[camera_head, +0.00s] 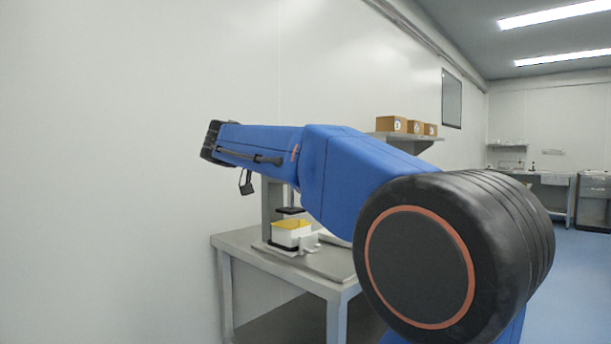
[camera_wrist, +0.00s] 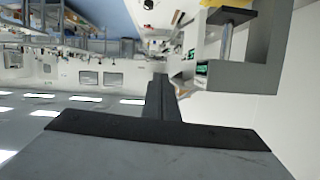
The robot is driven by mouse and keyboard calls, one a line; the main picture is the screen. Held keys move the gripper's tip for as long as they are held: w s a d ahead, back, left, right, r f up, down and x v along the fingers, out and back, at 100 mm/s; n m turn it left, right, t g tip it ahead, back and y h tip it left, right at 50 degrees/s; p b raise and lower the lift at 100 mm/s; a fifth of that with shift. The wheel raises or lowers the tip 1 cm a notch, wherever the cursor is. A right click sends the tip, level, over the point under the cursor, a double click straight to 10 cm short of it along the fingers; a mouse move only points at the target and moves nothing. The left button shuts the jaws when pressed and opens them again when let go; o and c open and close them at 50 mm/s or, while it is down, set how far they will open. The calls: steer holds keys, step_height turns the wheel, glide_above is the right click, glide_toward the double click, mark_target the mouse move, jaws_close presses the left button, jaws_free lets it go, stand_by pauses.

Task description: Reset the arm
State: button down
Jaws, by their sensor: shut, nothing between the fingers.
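My blue arm (camera_head: 345,175) reaches out to the left in the head view, raised above a grey table. Its dark far end is close to the white wall. A small dark part hangs below the arm there; I cannot tell whether it is part of my gripper. In the wrist view my gripper (camera_wrist: 158,84) shows as a dark narrow pair of fingers, shut and empty. That view is upside down, with ceiling lights along its lower left.
A grey table (camera_head: 240,240) stands below the arm, bearing a white and yellow device (camera_head: 291,234). Several cardboard boxes (camera_head: 405,125) sit on a wall shelf behind the arm. The blue floor (camera_head: 582,260) at the right is open. A far bench (camera_head: 548,180) stands at the back.

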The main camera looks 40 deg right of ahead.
stand_by(0.6)
steer(key=s+a+f+n+t+y, duration=0.1)
steer(key=s+a+f+n+y, duration=0.4)
steer(key=f, duration=0.9)
steer(key=s+a+f+n+t+y, duration=0.1)
steer(key=s+a+f+n+y, duration=0.3)
steer(key=s+a+f, duration=0.6)
steer(key=s+a+f+n+t+y, duration=0.1)
steer(key=s+a+f+n+y, duration=0.4)
steer(key=a+f, duration=0.8)
steer(key=s+f+n, duration=0.3)
steer(key=f, duration=0.2)
steer(key=shift+s+a+f+n+y, duration=0.2)
steer(key=shift+s+f+n+y, duration=0.1)
